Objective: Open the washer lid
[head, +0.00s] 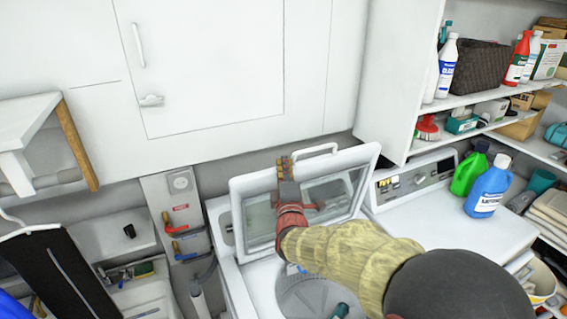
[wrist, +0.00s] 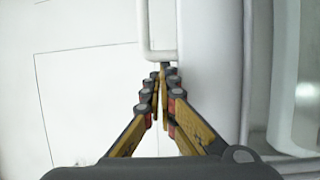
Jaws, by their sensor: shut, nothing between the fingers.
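The washer lid (head: 237,204), a white frame with a glass window, stands raised at the back of the washer (head: 234,287), steeply tilted. The round tub opening (head: 312,294) shows below it, partly hidden by my arm. The lid's handle (head: 316,149) is at its top edge. My gripper (head: 286,164) is shut and empty at the lid's upper left, beside the handle. In the wrist view, the closed fingertips (wrist: 160,76) point at the lower end of the handle (wrist: 143,35); I cannot tell whether they touch it.
White cabinets (head: 215,60) are close behind the lid. To the right, a white machine (head: 425,215) carries a green bottle (head: 470,172) and a blue bottle (head: 487,190). Shelves (head: 475,98) with supplies stand at the right. Hoses and valves (head: 182,235) are on the left wall.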

